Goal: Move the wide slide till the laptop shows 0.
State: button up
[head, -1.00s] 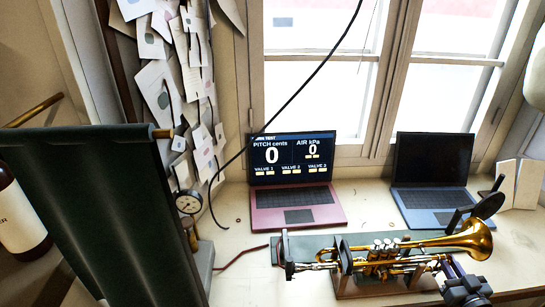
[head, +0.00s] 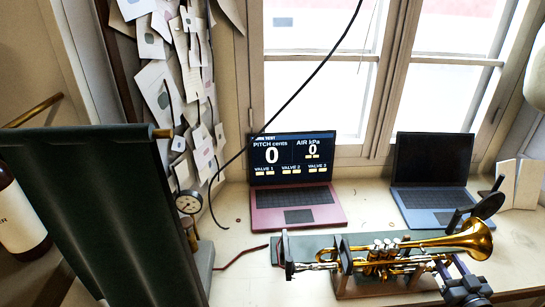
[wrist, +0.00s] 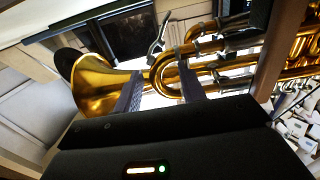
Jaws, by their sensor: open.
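The brass horn (head: 468,240) lies level in a wooden stand on the bench, its bell to the right. The red laptop's screen (head: 292,158) reads PITCH cents 0 and AIR kPa 0. My gripper (head: 450,275) is low at the right, by the horn's near side below the bell. In the wrist view my gripper (wrist: 160,88) is open, with a curved brass slide bow (wrist: 158,72) showing between its two dark fingers. I cannot tell whether either finger touches the bow, or if this is the wide slide. The horn's bell (wrist: 95,85) is left of the fingers.
A blue laptop with a dark screen (head: 432,160) stands behind the horn. A round gauge (head: 189,203) and a dark green hanging cloth (head: 90,200) are at the left.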

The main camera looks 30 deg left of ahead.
jog(key=b+v, duration=0.2)
jog(key=v, duration=1.5)
jog(key=shift+d, duration=0.15)
notch_tip(320, 180, down, 3)
jog(key=a+g+h+p, duration=0.2)
jog(key=a+g+h, duration=0.15)
jog(key=g, duration=0.25)
jog(key=s+a+r+m+g+h+p, duration=0.2)
jog(key=s+r+m+g+h+p, duration=0.1)
jog(key=s+r, duration=0.3)
jog(key=s+a+r+m+g+h+p, duration=0.2)
jog(key=s+r+m+g+h, duration=0.1)
jog(key=s+r, duration=0.4)
notch_tip(320, 180, up, 3)
jog(key=shift+r+m+h+p, duration=0.25)
jog(key=shift+m+h+p, duration=0.15)
jog(key=shift+m+h, duration=0.2)
